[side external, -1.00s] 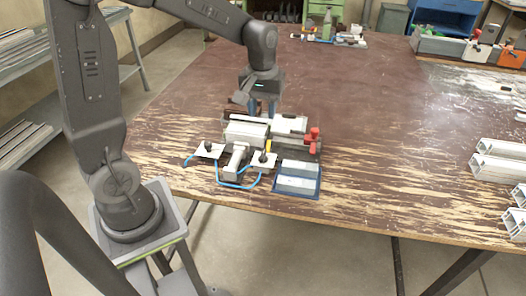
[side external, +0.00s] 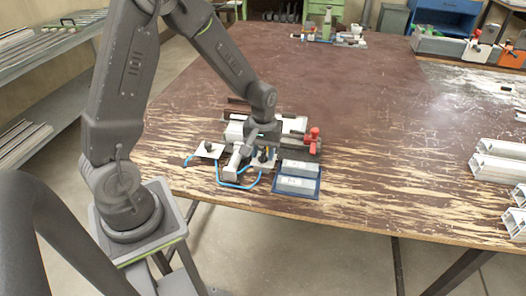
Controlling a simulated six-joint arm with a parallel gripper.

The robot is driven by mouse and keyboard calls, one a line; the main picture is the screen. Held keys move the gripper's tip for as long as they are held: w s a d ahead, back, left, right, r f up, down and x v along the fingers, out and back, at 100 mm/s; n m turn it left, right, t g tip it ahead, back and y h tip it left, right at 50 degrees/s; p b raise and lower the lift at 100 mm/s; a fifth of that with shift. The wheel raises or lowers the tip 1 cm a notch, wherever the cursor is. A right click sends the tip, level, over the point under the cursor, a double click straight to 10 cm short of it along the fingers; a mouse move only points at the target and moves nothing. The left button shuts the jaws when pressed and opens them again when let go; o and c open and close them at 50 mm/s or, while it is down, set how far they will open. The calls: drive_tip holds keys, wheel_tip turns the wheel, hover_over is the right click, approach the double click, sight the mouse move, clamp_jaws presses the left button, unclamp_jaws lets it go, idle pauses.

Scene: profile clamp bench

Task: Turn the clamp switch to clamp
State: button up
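The clamp fixture (side external: 296,124) stands on the wooden bench, with a red toggle piece (side external: 314,138) at its right end. Two white plates with dark knobs sit at its front; I cannot tell by label which is the clamp switch. The left plate (side external: 205,151) is in clear view. The right plate (side external: 262,165) is partly covered by my gripper. My gripper (side external: 263,154) points down at the right plate, its fingertips close around or just above the knob there. The knob is mostly hidden, and finger spacing and contact are too small to judge.
A grey cylinder (side external: 236,160) and blue hose (side external: 237,186) lie between the plates. A blue tray (side external: 298,196) with grey blocks is at the right. Aluminium profiles (side external: 502,162) lie at the far right bench edge. The middle of the bench (side external: 390,110) is clear.

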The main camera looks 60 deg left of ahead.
drive_tip(key=shift+f, duration=0.15)
drive_tip(key=shift+c, duration=0.2)
clamp_jaws()
drive_tip(key=shift+m, duration=0.3)
drive_tip(key=m, duration=1.1)
idle(0.4)
drive_tip(key=shift+m, duration=0.3)
drive_tip(key=shift+o, duration=0.2)
unclamp_jaws()
